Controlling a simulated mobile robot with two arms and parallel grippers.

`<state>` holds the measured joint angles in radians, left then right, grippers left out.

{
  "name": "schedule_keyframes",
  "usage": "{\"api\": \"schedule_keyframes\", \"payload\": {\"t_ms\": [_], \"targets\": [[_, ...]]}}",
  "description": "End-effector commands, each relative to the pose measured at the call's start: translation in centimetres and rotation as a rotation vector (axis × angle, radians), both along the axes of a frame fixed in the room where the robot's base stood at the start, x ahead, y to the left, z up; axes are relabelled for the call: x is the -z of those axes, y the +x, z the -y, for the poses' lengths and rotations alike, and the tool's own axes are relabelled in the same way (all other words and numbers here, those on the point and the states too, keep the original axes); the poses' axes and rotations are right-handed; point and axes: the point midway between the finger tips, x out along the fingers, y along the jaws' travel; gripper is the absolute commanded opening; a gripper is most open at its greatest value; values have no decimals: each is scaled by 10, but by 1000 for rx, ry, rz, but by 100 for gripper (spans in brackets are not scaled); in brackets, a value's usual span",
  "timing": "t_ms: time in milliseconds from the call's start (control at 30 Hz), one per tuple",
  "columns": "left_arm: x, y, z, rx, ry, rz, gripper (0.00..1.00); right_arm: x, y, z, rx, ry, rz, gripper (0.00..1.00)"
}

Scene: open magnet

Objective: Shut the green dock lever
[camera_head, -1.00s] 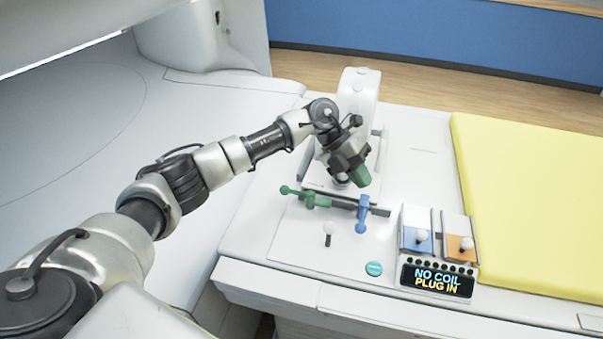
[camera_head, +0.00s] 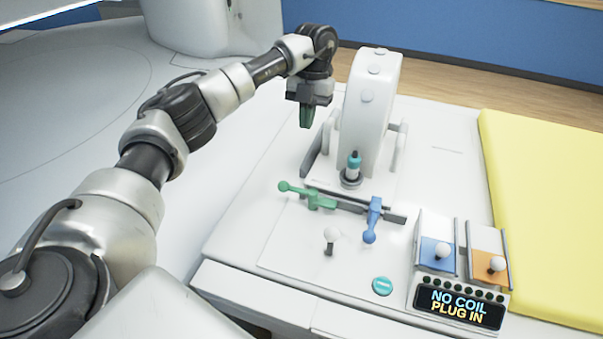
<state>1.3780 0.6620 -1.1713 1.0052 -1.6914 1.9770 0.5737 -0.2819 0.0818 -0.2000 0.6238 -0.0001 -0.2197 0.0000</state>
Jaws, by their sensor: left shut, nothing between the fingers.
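The green dock lever (camera_head: 308,196) lies along the front of the dock rail, its knobbed handle pointing left. The blue lever (camera_head: 373,218) beside it points toward the front, its knob near the panel. My left gripper (camera_head: 306,116) points down, shut and empty, in the air behind and above the green lever. It is left of the white upright coil housing (camera_head: 371,110) and apart from the lever. My right gripper is not in view.
A teal-topped plug (camera_head: 353,168) stands before the housing. A white-knobbed stick (camera_head: 330,240), a teal button (camera_head: 382,286), blue and orange switches and a "NO COIL PLUG IN" display (camera_head: 459,306) are in front. A yellow mat (camera_head: 550,200) lies right.

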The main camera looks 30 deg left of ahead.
Motion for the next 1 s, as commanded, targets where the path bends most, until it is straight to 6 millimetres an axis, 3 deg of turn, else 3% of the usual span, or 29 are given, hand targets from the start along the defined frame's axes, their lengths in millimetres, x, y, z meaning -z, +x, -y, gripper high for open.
{"api": "schedule_keyframes", "payload": {"t_ms": [200,367,567,867,1000], "targets": [[-1,0,0,1,-1,0,0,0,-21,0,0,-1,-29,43],[4,-2,1,1,-1,-2,0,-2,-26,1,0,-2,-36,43],[33,-11,3,3,-2,-5,0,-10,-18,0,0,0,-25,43],[95,-30,8,2,-2,-5,0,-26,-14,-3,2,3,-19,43],[96,-48,11,4,-2,-2,0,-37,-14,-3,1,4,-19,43]]}}
